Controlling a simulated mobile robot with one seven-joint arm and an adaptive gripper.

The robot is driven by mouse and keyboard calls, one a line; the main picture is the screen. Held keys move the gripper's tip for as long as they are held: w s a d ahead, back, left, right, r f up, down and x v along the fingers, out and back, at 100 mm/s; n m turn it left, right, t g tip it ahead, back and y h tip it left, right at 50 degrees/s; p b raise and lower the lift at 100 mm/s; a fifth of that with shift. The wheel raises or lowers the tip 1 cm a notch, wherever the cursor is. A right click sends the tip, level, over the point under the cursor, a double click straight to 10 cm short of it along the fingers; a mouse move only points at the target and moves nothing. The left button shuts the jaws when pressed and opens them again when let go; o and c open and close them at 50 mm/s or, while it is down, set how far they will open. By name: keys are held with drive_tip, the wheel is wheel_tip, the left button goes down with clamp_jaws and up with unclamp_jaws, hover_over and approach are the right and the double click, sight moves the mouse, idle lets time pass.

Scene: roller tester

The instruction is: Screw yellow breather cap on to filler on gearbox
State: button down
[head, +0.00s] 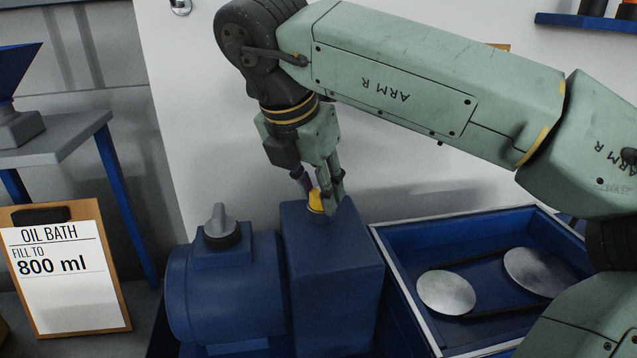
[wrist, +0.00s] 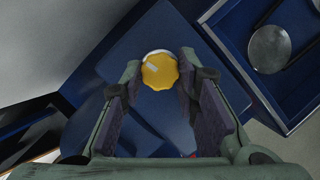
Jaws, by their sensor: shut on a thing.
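The yellow breather cap (head: 315,200) is at the top of the blue gearbox (head: 335,270), between the fingertips of my gripper (head: 325,194). In the wrist view the cap (wrist: 160,71) shows its scalloped top from above, with a pale ring edge at its far side. My gripper (wrist: 158,90) points down and is shut on the cap. The filler under the cap is mostly hidden, so I cannot tell how far the cap sits on it.
A blue motor housing with a grey knob (head: 221,222) stands left of the gearbox. A blue tray (head: 400,270) with two metal discs lies to the right. A clipboard (head: 75,300) reads "OIL BATH FILL TO 800 ml". A grey table (head: 60,142) is at the left.

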drive_tip(key=c, duration=1.2)
unclamp_jaws()
drive_tip(key=shift+o, duration=0.2)
